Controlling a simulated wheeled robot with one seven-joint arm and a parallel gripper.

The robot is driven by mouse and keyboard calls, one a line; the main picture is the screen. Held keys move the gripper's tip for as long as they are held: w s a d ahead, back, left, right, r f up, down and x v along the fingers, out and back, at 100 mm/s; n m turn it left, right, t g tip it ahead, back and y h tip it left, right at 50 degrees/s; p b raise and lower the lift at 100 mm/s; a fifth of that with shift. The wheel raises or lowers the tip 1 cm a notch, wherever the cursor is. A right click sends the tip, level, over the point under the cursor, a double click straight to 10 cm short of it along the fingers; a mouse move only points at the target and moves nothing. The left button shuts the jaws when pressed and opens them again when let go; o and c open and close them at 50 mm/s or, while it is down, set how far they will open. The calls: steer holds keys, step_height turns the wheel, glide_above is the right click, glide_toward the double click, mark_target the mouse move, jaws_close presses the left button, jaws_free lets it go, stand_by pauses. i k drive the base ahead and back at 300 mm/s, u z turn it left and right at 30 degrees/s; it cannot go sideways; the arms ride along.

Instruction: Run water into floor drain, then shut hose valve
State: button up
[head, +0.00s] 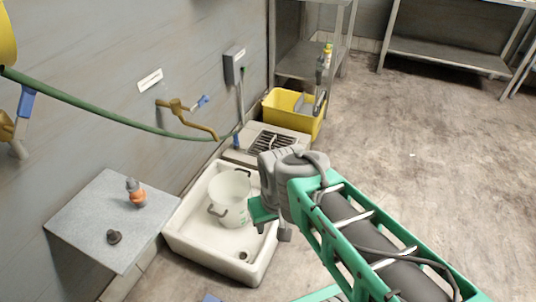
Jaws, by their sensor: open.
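A green hose (95,115) runs from a yellow reel (5,35) at the upper left, along the wall. Its far end is near a blue piece (236,141), beside the grated drain (272,143). A brass valve with a blue lever (26,101) is at the left edge, partly cut off. A brass wall tap (176,105) with a blue handle (203,101) hangs over the sink side. I cannot tell whether water runs. My gripper (269,219) is open and empty above the right rim of the white sink, partly hidden by my wrist.
A white bucket (230,207) stands in the low white sink (185,222). A grey wall table (82,220) holds an orange-grey fitting (136,193) and a dark knob (114,237). A yellow mop bucket (309,122) stands beyond the drain. Metal shelves (440,55) line the back. Floor on the right is clear.

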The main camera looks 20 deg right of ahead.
mark_target(26, 102)
steer(key=k, duration=1)
steer(key=u, duration=2.45)
steer(key=i, duration=1.4)
steer(key=z, duration=1.05)
